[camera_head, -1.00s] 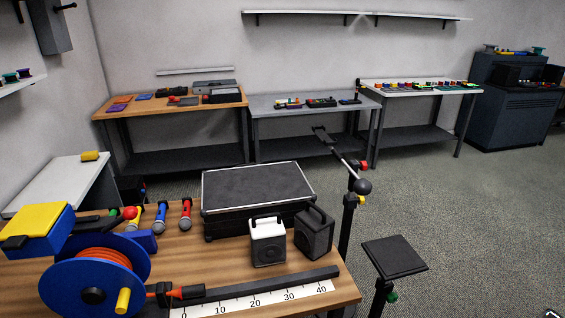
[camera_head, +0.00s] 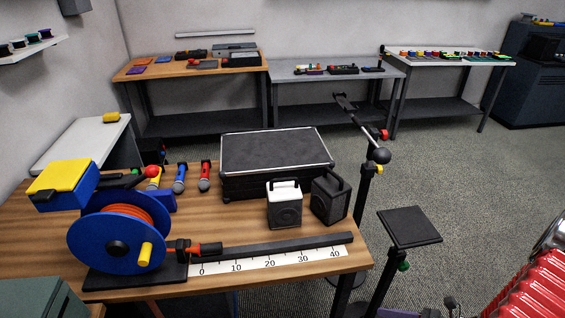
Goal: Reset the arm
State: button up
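My gripper is not in view in the head view, and I cannot make out my arm for certain. The wooden workbench (camera_head: 60,225) stands close in front at the left. On it is a blue cable reel (camera_head: 90,245) wound with orange cable (camera_head: 128,208), with a yellow crank knob (camera_head: 145,254). A cable end with a black and red connector (camera_head: 209,249) lies beside the reel, by the start of a white measuring scale (camera_head: 270,264).
A black case (camera_head: 275,153), two small speakers (camera_head: 285,212) and several microphones (camera_head: 204,177) are on the bench. Stands (camera_head: 408,226) rise to its right. A red ribbed object (camera_head: 540,290) is cut off at lower right. Grey carpet (camera_head: 470,185) is open between the bench and the back tables.

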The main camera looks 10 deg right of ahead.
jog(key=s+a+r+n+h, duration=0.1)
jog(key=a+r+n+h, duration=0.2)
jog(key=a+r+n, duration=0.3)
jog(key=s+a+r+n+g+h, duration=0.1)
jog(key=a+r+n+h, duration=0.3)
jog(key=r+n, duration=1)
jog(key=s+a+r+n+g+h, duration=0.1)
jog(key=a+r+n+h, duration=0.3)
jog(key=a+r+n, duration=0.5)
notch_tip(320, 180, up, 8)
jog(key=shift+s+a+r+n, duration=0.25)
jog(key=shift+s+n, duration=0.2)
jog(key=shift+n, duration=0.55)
